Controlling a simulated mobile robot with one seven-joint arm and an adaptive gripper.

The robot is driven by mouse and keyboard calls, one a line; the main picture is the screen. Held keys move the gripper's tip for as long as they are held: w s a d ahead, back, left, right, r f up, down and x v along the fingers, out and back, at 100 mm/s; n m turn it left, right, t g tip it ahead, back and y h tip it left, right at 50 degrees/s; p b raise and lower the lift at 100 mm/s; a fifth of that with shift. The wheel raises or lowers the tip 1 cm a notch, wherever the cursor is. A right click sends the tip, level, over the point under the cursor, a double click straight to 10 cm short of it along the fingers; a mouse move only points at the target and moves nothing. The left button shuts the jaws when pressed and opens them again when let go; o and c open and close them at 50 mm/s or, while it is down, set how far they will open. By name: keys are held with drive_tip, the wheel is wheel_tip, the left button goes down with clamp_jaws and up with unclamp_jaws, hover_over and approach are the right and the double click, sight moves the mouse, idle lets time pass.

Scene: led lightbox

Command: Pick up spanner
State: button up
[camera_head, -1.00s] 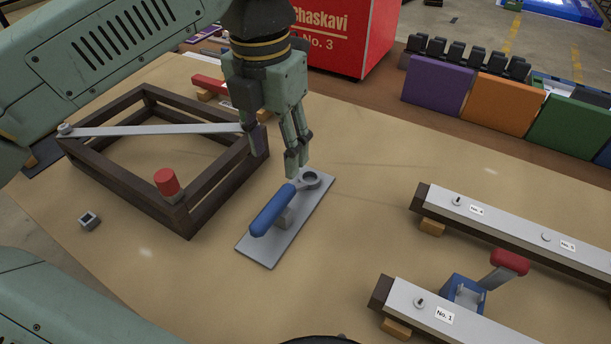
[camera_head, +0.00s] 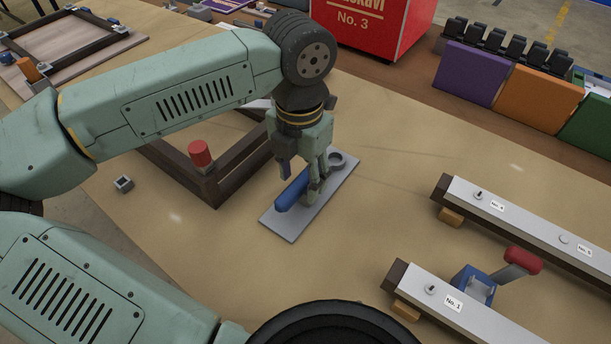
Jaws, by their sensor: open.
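The spanner (camera_head: 291,193) has a blue handle and a grey ring end (camera_head: 336,158). It lies along a flat grey plate (camera_head: 286,226) on the table, raised on a small block in the earlier view. My gripper (camera_head: 300,193) points down over the spanner. Its fingers are open and stand on either side of the handle, hiding its middle part. I cannot tell whether the fingers touch the handle.
A dark wooden frame (camera_head: 211,184) with a red knob (camera_head: 200,153) stands left of the plate, partly behind my arm. A small grey nut-like block (camera_head: 123,184) lies further left. Two labelled rails (camera_head: 515,217) and a red-handled blue clamp (camera_head: 471,284) are at right. The table between is clear.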

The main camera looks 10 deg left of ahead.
clamp_jaws()
idle(0.6)
idle(0.5)
